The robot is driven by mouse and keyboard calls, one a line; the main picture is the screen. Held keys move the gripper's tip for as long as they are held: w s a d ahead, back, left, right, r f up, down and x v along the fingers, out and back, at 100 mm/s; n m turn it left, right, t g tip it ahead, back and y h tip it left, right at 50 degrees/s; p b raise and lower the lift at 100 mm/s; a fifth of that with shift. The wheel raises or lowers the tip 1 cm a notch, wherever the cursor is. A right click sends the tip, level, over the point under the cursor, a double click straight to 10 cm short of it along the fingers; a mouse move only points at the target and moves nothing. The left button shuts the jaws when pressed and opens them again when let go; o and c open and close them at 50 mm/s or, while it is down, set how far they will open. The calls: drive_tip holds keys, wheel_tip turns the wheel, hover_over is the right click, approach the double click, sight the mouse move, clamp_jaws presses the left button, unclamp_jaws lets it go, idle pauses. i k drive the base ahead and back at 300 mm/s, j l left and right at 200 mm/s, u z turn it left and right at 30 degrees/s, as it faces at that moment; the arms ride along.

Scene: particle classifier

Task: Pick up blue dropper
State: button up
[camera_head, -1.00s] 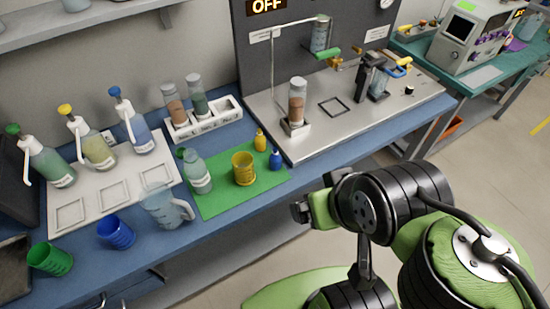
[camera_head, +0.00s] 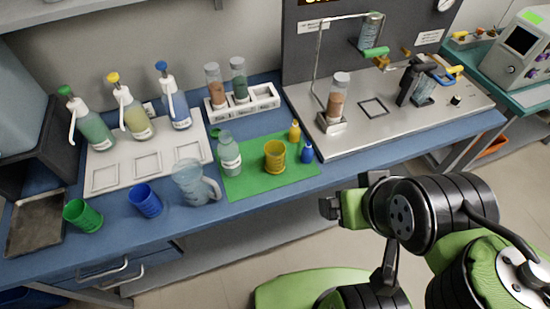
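The blue dropper (camera_head: 307,154) is a small dark blue bottle. It stands upright near the right edge of the green mat (camera_head: 240,184) on the blue bench. A yellow dropper (camera_head: 294,132) stands just behind it, and a yellow cup (camera_head: 275,158) stands to its left. My gripper (camera_head: 328,207) is in front of the bench, below and a little right of the blue dropper in the picture, apart from it. Its end points left; the gap between its fingers cannot be made out. No object shows in it.
A clear bottle (camera_head: 230,155) stands on the mat's left part, with a clear jug (camera_head: 193,184) left of it. A steel platform (camera_head: 390,125) with a tube stand lies to the right. Blue (camera_head: 145,201) and green (camera_head: 83,216) cups stand near the bench's front edge.

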sight(307, 152)
drive_tip(key=l+u, duration=0.15)
drive_tip(key=u, duration=0.25)
drive_tip(key=i+l+u, duration=0.1)
drive_tip(key=u, duration=0.3)
drive_tip(key=l+u, duration=0.25)
drive_tip(key=u, duration=0.2)
drive_tip(key=l+u, duration=0.2)
drive_tip(key=u, duration=0.2)
